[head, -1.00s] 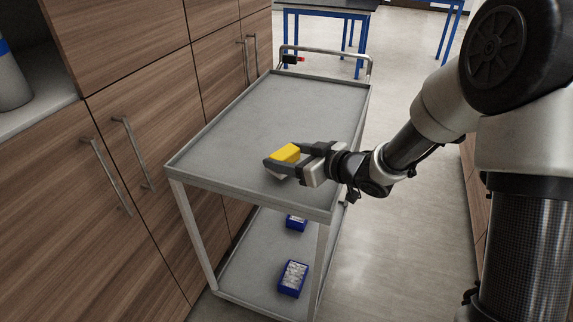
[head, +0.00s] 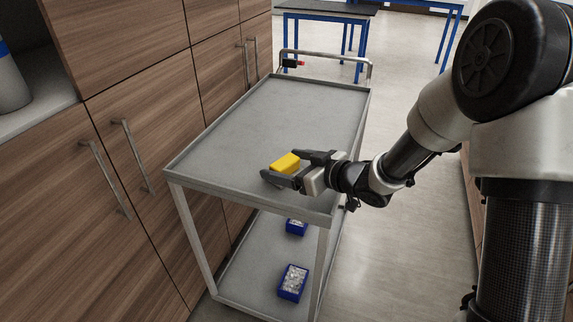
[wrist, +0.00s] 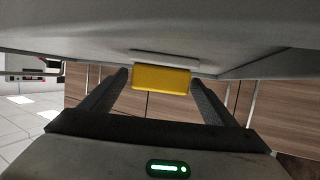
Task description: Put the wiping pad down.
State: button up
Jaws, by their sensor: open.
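The yellow wiping pad (head: 286,162) rests on the top shelf of the grey trolley (head: 262,127), near its front right part. In the wrist view the pad (wrist: 161,79) shows as a yellow block with a pale layer against the shelf surface. My gripper (head: 289,168) is low over the shelf with its fingers on either side of the pad. In the wrist view the fingers (wrist: 160,88) stand apart, with gaps between them and the pad on both sides.
Blue bins (head: 292,283) with pale contents stand on the trolley's lower shelf. Wooden cabinets with bar handles (head: 133,154) line the left side. The trolley top behind the pad is clear. A push handle with a small red-and-black item (head: 292,63) is at the far end.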

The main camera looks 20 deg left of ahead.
jog(key=p+v, duration=0.2)
jog(key=v, duration=1)
jog(key=shift+w, duration=0.1)
jog(key=shift+w+d, duration=0.1)
jog(key=w+d+r+m+t+h, duration=0.2)
jog(key=d+r+h, duration=0.25)
jog(key=d, duration=0.25)
jog(key=w+d+r+m+t+h, duration=0.3)
jog(key=d+r+h, duration=0.15)
jog(key=d, duration=0.35)
jog(key=s+d+r+m+g+h, duration=0.1)
jog(key=s+d+r+m+h, duration=0.25)
jog(key=s+d, duration=0.4)
jog(key=s+a+m+g, duration=0.1)
jog(key=s+m+g, duration=0.35)
jog(key=s, duration=1.35)
notch_tip(320, 180, up, 19)
jog(key=p, duration=1.9)
jog(key=shift+w+f, duration=0.2)
